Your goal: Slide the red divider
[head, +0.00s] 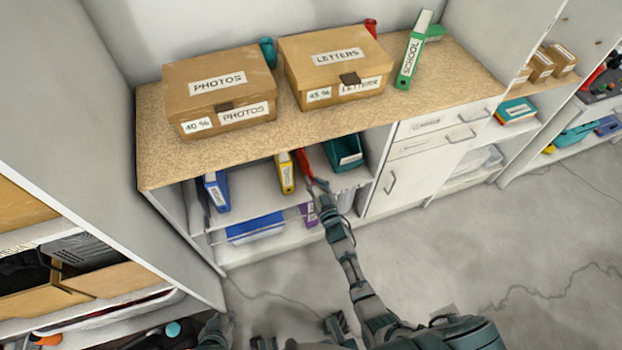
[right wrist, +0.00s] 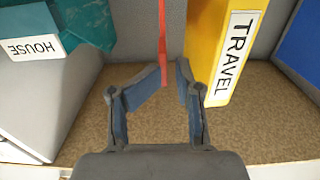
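The red divider (head: 303,162) stands as a thin upright panel on the shelf under the counter, between a yellow binder and a teal bin. In the right wrist view, the red divider (right wrist: 162,40) shows edge-on, with its near end between my fingertips. My right gripper (head: 320,187) reaches to the front of that shelf. In the wrist view its two fingers (right wrist: 168,82) are apart on either side of the divider, with gaps showing. My left gripper (head: 214,330) is low at the bottom left, away from the shelf; its fingers are not clear.
The yellow TRAVEL binder (right wrist: 214,50) is close beside one finger. The teal bin (head: 343,153) stands on the divider's other side, and a blue binder (head: 216,190) further left. Boxes marked PHOTOS (head: 217,92) and LETTERS (head: 335,65) sit on the counter (head: 260,143) above.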

